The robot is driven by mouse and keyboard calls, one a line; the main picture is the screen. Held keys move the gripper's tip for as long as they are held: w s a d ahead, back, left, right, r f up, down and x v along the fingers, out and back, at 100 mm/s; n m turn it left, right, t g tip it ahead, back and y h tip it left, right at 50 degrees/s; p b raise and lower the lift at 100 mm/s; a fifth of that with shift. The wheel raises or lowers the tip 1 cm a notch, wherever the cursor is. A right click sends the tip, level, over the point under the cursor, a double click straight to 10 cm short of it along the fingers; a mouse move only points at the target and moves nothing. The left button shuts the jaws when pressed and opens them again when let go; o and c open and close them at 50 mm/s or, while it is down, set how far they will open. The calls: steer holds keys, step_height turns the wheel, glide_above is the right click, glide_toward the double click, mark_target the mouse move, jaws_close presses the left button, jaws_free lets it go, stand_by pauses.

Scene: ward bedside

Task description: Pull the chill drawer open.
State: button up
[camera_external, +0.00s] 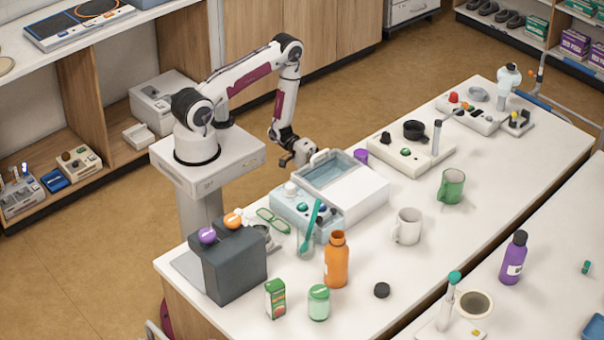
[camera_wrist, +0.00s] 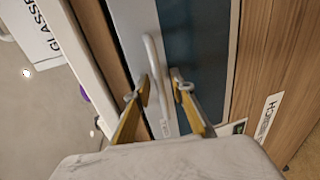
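The chill drawer (camera_external: 327,171) appears as a pale blue, glassy-topped part of a white unit on the long counter. I cannot tell how far it is drawn out. Its pale handle (camera_wrist: 157,84) stands up as a bar on a light panel beside a dark blue pane in the wrist view. My gripper (camera_external: 303,155) is at the handle end of the unit in the external view. In the wrist view, my gripper (camera_wrist: 160,86) has its two fingers apart, one on each side of the handle, with gaps visible. Contact with the handle is not clear.
A blue-white device (camera_external: 302,208) with a teal spoon-like tool stands in front of the unit. An orange bottle (camera_external: 336,262), white mug (camera_external: 407,227) and green mug (camera_external: 451,186) stand nearby. A purple cup (camera_external: 361,156) is close behind the unit.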

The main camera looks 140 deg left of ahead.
steer(key=shift+w, duration=0.1)
jaws_close()
stand_by(0.3)
steer(key=f+v, duration=0.2)
steer(key=v, duration=0.7)
steer(key=f+v, duration=0.2)
steer(key=v, duration=0.8)
steer(key=shift+s, duration=0.35)
jaws_free()
